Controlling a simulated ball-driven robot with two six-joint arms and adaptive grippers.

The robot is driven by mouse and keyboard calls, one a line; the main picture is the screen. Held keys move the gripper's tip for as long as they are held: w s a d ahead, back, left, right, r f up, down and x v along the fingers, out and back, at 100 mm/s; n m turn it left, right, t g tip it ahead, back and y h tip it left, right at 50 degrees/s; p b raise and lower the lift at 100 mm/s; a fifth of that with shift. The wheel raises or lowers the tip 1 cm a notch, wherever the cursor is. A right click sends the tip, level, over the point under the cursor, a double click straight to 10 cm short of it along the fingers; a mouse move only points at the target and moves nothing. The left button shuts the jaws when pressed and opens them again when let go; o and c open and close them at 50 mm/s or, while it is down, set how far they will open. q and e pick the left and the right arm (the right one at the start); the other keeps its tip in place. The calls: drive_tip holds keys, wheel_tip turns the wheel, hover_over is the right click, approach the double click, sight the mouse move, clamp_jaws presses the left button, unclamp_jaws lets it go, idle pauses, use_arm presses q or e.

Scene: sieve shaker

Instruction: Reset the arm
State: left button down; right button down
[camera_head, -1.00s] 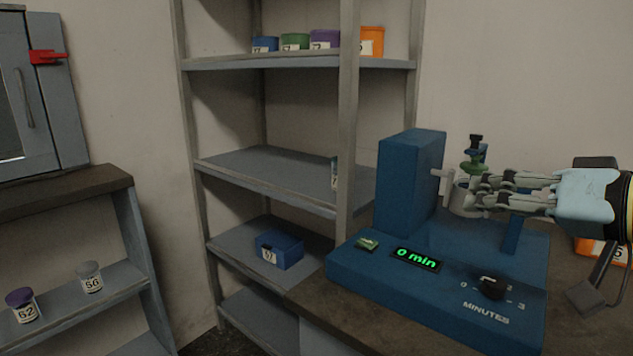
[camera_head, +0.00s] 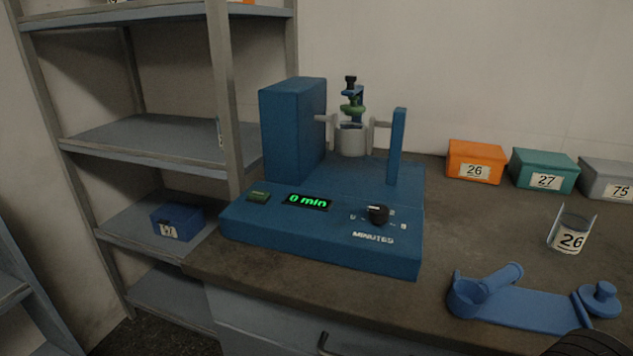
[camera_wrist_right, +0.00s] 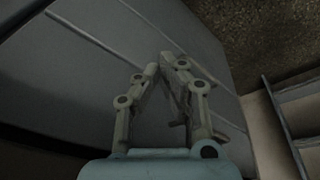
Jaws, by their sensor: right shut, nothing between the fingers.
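My right gripper (camera_wrist_right: 158,75) shows in the right wrist view with its fingertips together and nothing between them. A grey cabinet front fills much of that view beyond the fingers. In the head view neither gripper is visible; only a dark piece, probably of my arm, shows at the bottom right corner. The blue sieve shaker (camera_head: 330,231) stands on the bench with its display at "0 min".
Orange (camera_head: 475,162), teal (camera_head: 544,170) and grey (camera_head: 609,178) boxes stand at the back right. A clear container labelled 26 (camera_head: 571,232) and a blue holder (camera_head: 515,303) are on the bench. A shelf rack (camera_head: 219,95) with a blue box (camera_head: 177,222) is at left.

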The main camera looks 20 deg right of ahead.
drive_tip(key=s+d+f+g+b, duration=0.15)
drive_tip(key=s+f, duration=0.25)
drive_tip(key=f, duration=0.9)
drive_tip(key=s+d+f+b, duration=0.15)
drive_tip(key=s+f, duration=0.35)
drive_tip(key=f, duration=0.8)
drive_tip(key=s+f+b, duration=0.2)
drive_tip(key=s+f, duration=0.9)
drive_tip(key=s, duration=0.4)
drive_tip(key=shift+a+g, duration=0.2)
drive_tip(key=shift+g, duration=0.15)
drive_tip(key=shift+f, duration=0.1)
